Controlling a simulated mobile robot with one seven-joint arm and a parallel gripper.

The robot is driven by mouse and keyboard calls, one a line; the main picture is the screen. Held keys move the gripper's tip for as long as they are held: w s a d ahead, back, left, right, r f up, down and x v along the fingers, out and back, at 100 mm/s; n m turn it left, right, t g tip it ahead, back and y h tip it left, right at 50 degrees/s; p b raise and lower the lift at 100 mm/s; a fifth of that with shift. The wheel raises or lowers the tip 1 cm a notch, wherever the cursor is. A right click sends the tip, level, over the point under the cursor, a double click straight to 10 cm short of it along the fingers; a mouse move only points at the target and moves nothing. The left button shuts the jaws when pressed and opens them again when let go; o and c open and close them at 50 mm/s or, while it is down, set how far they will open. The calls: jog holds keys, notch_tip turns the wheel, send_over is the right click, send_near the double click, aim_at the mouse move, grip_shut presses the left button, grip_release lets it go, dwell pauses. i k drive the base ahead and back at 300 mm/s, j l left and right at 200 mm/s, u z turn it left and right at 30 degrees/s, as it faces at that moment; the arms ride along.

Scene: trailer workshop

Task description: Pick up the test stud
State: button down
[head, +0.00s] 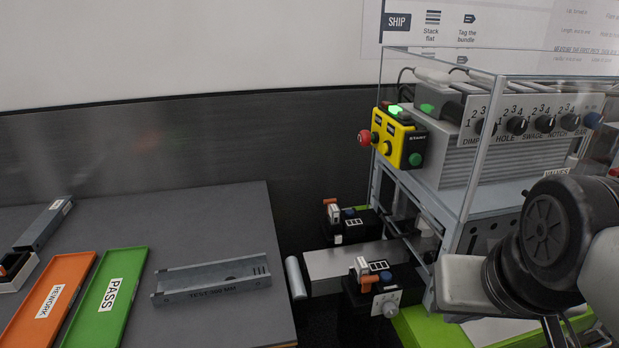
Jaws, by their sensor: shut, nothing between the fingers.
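The test stud (210,283) is a grey metal channel with "TEST" lettering on its near side and small slots at its right end. It lies flat on the dark grey table, to the right of the green tray, with its long side running roughly left to right. Nothing touches it from above. Part of my arm shows at the right edge of the head view, well to the right of the stud and in front of the machine. I cannot make out my gripper's fingers there.
A green PASS tray (133,262) and an orange REWORK tray (80,271) lie left of the stud. Another metal channel (46,222) lies further left. A caged machine (462,205) with a yellow control box (398,141) stands right. The table (215,214) is clear behind the stud.

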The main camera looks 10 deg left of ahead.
aim_at(195, 282)
jog(key=j+u, duration=0.1)
jog(key=u, duration=0.25)
jog(key=k+j+u, duration=0.1)
jog(key=u, duration=0.25)
jog(key=j+u, duration=0.15)
jog(key=u, duration=0.2)
jog(key=i+j+u, duration=0.15)
jog(key=i, duration=0.15)
